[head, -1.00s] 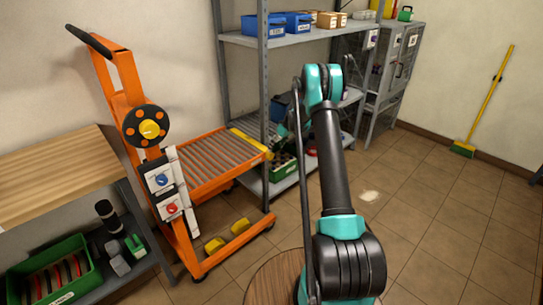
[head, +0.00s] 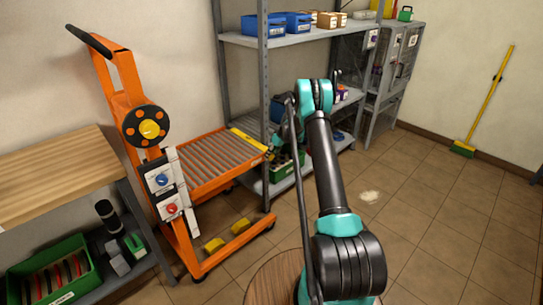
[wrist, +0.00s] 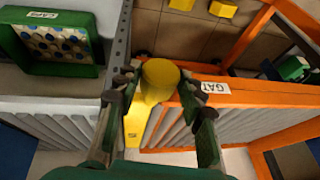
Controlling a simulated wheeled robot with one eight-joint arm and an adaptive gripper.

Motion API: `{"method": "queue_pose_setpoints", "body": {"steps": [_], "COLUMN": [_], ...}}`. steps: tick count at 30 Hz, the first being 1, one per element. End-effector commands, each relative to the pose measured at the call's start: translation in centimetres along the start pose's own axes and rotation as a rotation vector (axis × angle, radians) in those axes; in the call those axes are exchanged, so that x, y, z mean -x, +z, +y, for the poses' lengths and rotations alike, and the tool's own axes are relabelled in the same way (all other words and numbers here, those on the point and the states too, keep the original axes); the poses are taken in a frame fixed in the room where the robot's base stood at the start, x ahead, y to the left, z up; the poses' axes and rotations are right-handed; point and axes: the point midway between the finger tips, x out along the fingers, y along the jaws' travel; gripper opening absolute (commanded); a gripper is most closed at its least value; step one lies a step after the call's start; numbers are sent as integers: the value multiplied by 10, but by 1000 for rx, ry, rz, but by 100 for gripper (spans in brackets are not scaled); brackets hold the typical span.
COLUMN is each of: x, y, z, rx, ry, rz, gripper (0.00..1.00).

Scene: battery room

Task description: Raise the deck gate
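The deck gate is a yellow bar (head: 248,139) across the right end of the orange cart's roller deck (head: 205,165). It lies low, about level with the rollers. In the wrist view, a yellow round knob (wrist: 160,78) and a yellow strip (wrist: 136,125) show beside a white label (wrist: 216,88) reading "GAT", the rest cut off. My gripper (wrist: 158,82) is open, with one finger on each side of the knob. A small gap seems to show at the fingers; contact is not clear. In the head view, my gripper is small and partly hidden at the deck's end.
Grey shelving (head: 264,90) with blue bins (head: 298,22) stands close behind the gate end. A green crate (head: 285,164) sits on its low shelf and shows in the wrist view (wrist: 52,45).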

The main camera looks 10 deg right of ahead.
Motion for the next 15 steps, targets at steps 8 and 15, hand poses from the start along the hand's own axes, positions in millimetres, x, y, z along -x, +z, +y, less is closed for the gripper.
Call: {"method": "queue_pose_setpoints", "body": {"steps": [8,15], "x": [0,0], "y": [0,0], "z": [0,-1], "rx": [0,15], "ry": [0,34], "rz": [0,0], "gripper": [8,8]}}
